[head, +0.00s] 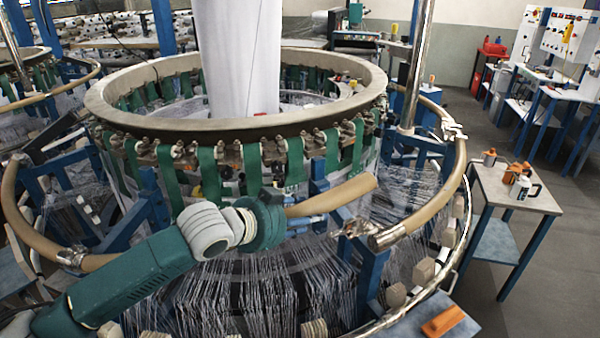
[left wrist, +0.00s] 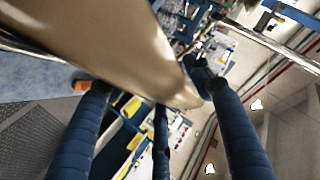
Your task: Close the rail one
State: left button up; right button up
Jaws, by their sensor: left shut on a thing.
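My left gripper (head: 298,217) is shut on a tan tubular rail section (head: 338,195), just right of my wrist. The section's free end points up and right, apart from and above the metal-capped end of the fixed right rail (head: 425,212). A gap shows between these two ends. The left rail (head: 38,236) runs past a metal clamp (head: 72,256) and disappears behind my arm, so I cannot tell how it joins the held section. My right gripper is out of view.
The loom's pale upper ring (head: 235,125) with green straps stands behind the held section. Dense white threads (head: 255,290) hang below it. A small table (head: 540,200) with orange tools stands at right. An orange tool (head: 442,321) lies at the front.

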pick_arm(q)
notch_tip(320, 180, down, 18)
jog(key=s+d+m+y+b, duration=0.1)
jog(key=d+y+b, duration=0.1)
jog(key=b, duration=0.2)
jog(key=shift+f+m+b, duration=0.25)
jog(key=shift+m+b, duration=0.1)
jog(key=shift+m, duration=0.05)
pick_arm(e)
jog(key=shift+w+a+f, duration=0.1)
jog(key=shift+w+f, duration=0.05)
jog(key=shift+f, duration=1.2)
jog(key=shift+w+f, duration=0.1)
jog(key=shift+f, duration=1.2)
pick_arm(q)
jog(key=shift+s+a+f, duration=0.1)
jog(key=shift+f, duration=0.05)
jog(key=o, duration=1.6)
jog(key=shift+o, duration=0.6)
jog(key=shift+w, duration=0.2)
jog(key=shift+r, duration=0.3)
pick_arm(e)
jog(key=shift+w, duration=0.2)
